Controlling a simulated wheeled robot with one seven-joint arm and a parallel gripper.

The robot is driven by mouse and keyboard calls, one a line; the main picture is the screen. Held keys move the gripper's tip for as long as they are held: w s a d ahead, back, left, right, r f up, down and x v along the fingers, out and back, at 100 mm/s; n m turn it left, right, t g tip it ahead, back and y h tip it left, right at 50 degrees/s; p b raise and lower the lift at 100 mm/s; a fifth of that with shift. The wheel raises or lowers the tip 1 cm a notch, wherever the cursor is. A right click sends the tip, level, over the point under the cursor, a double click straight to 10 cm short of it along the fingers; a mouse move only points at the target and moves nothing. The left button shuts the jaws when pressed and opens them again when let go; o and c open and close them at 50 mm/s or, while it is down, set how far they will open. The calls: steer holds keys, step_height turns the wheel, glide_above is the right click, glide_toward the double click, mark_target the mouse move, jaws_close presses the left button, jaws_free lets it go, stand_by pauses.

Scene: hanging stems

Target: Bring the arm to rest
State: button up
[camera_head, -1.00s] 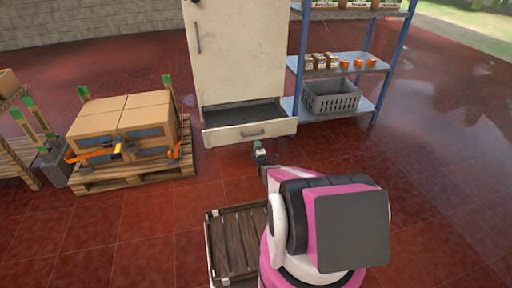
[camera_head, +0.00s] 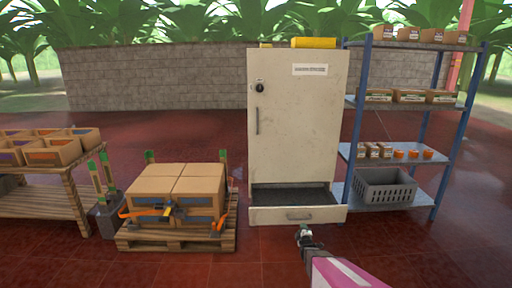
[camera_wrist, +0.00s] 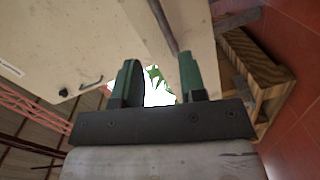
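My gripper (camera_head: 304,232) shows at the bottom of the head view, at the end of my pink and white arm, in front of the cream cabinet's open bottom drawer. In the wrist view, my gripper (camera_wrist: 157,80) has its two green fingers well apart with nothing between them. The cream cabinet (camera_head: 297,120) stands upright behind it, its tall door shut. Its low drawer (camera_head: 298,215) is pulled out and looks empty. I cannot tell the exact distance between the gripper and the drawer front.
A blue-framed shelf unit (camera_head: 440,150) with boxes, small jars and a grey basket (camera_head: 385,187) stands right of the cabinet. A pallet (camera_head: 180,240) with strapped cartons (camera_head: 178,190) stands left. A wooden table (camera_head: 50,190) with open boxes is farther left. Red floor on the right is clear.

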steer(key=s+a+r+m+g, duration=0.3)
steer(key=s+r+m+g, duration=0.2)
steer(key=s, duration=0.5)
steer(key=s+a+r+m+g, duration=0.3)
steer(key=s+r+m+g, duration=0.2)
steer(key=s+r, duration=0.3)
steer(key=s+a+r+m+g, duration=0.3)
steer(key=s+r+m+g, duration=0.2)
steer(key=s, duration=0.7)
step_height(320, 180, up, 2)
steer(key=shift+s+r+g+y, duration=0.15)
steer(key=shift+s+g+y, duration=0.2)
steer(key=shift+g, duration=0.75)
